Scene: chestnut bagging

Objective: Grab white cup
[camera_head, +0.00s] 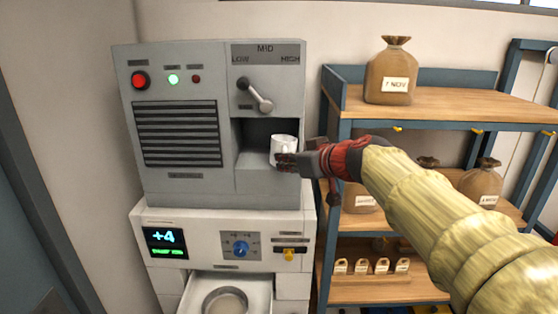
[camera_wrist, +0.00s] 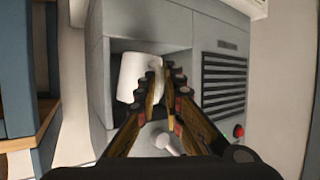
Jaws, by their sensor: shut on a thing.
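The white cup (camera_head: 284,149) stands upright in the dispensing recess of the grey machine (camera_head: 180,184), below the lever. My gripper (camera_head: 288,162) reaches in from the right at the cup's lower front. In the wrist view, the cup (camera_wrist: 134,76) shows left of and partly behind the fingers of my gripper (camera_wrist: 163,82). The jaws are shut on the cup, and the fingers hide part of its near side.
The lever (camera_head: 257,97) sticks out above the recess. Below is a white unit with a display (camera_head: 166,242) and an open drawer (camera_head: 262,295) holding a round dish (camera_head: 226,301). A shelf (camera_head: 440,105) with brown sacks (camera_head: 391,75) stands close on the right.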

